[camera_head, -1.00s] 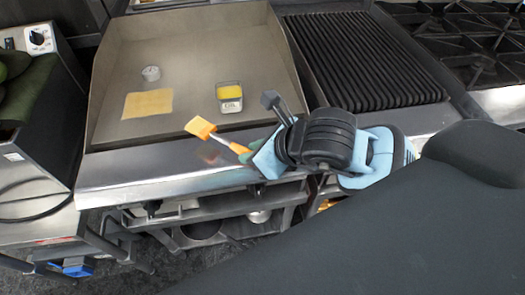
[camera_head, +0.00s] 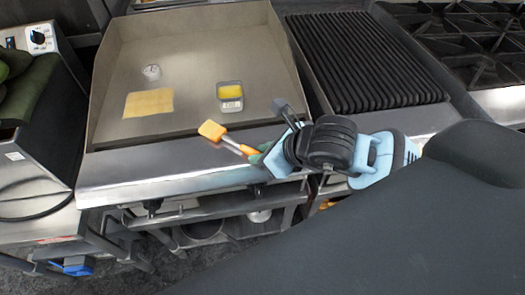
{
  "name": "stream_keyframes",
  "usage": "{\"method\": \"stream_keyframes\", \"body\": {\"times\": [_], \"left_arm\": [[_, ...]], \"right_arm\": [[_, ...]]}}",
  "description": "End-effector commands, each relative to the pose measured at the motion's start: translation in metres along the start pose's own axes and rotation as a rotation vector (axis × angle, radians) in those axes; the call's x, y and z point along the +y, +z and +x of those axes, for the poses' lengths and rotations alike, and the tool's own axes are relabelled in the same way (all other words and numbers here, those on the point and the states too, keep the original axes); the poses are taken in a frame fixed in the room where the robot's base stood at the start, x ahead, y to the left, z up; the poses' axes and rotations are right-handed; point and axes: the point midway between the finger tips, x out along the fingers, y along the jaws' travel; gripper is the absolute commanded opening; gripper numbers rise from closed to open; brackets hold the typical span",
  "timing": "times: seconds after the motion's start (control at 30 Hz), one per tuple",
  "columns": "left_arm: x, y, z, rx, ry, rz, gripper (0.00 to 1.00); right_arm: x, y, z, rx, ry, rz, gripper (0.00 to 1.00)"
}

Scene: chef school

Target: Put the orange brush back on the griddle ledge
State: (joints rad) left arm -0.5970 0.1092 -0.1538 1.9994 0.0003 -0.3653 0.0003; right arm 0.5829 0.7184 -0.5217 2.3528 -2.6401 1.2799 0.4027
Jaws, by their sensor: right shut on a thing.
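The orange brush (camera_head: 212,131) is at the front right of the griddle, its head toward the left and its handle running right to my right gripper. My right gripper (camera_head: 268,152) is shut on the handle end. The brush lies over the griddle's front edge; I cannot tell whether it touches the metal. The griddle ledge (camera_head: 150,168) is the bare steel strip along the griddle's front, below and left of the brush. My left gripper is not in view.
On the griddle plate lie a yellow flat sheet (camera_head: 149,103), a small metal cup (camera_head: 152,72) and a small tray with yellow contents (camera_head: 230,96). A ribbed grill (camera_head: 365,62) is at right. The ledge left of the brush is clear.

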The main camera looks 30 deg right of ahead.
Motion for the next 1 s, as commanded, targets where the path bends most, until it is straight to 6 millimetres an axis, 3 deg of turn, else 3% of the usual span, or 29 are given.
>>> {"method": "stream_keyframes", "body": {"times": [0.1,0.13,0.3,0.67,0.87,1.0], "left_arm": [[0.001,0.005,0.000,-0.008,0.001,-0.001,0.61],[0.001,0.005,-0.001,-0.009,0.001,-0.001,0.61],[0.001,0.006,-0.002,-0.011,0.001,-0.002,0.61],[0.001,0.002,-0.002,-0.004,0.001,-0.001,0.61],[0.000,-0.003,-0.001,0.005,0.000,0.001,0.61],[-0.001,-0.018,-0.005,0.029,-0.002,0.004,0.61]], "right_arm": [[0.000,-0.002,0.002,0.000,0.001,0.001,0.00],[0.000,-0.002,0.002,0.001,0.001,0.001,0.23],[0.000,-0.001,0.001,0.000,0.000,0.000,0.42],[0.000,0.001,-0.004,-0.001,-0.001,0.000,0.42],[0.000,0.001,-0.033,-0.002,-0.001,-0.003,0.42],[0.000,0.003,-0.066,-0.004,-0.003,-0.004,0.42]]}}
